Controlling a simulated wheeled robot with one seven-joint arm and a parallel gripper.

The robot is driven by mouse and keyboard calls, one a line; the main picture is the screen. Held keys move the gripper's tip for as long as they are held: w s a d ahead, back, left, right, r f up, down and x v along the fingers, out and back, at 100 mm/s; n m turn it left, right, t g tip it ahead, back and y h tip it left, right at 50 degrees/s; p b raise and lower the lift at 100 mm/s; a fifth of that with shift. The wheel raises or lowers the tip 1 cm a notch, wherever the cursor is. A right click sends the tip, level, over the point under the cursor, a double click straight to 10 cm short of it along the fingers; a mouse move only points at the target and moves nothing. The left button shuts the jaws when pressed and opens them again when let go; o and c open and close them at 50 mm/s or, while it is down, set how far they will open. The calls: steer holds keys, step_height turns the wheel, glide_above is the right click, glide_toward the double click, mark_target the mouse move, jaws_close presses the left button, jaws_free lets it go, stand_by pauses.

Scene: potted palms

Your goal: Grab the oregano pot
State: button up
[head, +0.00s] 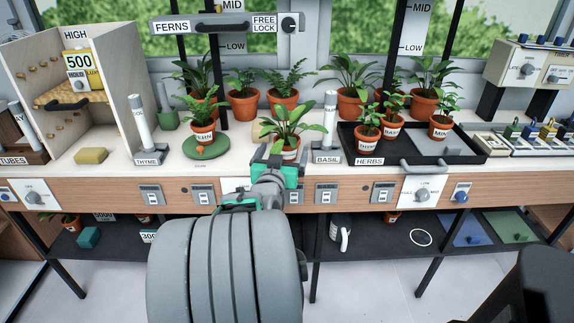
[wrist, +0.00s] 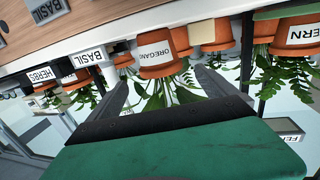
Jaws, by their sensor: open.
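The oregano pot (head: 291,143) is a terracotta pot with a broad-leaved green plant, standing on the counter near the middle. In the wrist view, which is upside down, its white OREGANO label (wrist: 153,47) faces me. My gripper (head: 281,158), with a teal body, is at the counter's front, just on the near side of the pot. In the wrist view my gripper (wrist: 158,76) is open, with one dark finger toward each side of the pot and its leaves between them. I cannot tell whether a finger touches the pot. Its lower front is partly hidden in the head view.
A fern pot (head: 203,134) stands on a green disc at left. Larger pots line the back. A beige block stands close beside the oregano pot.

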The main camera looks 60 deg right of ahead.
mark_target(287, 139)
steer(key=x, duration=0.7)
steer(key=shift+w, duration=0.1)
steer(key=c, duration=1.5)
